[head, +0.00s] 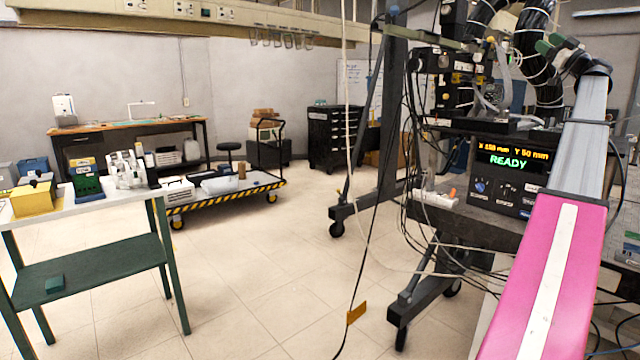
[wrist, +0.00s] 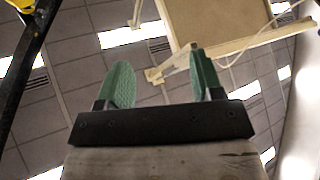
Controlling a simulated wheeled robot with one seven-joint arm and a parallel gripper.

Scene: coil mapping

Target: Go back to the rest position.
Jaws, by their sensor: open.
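My gripper (wrist: 159,62) is open in the wrist view, with its two green fingers apart and nothing between them. In the head view my arm reaches up along the right side, and the gripper's green fingers (head: 553,45) show at the upper right, in front of dark hoses. Below and left of it, a black instrument with a display (head: 511,158) reads "READY", with X and Y values in mm above.
A dark wheeled frame (head: 372,110) with hanging cables stands left of the instrument. A green-legged table (head: 130,208) with a yellow box (head: 33,198) is at left. A striped cart (head: 225,198) and black tool cabinet (head: 336,138) stand behind. The middle floor is clear.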

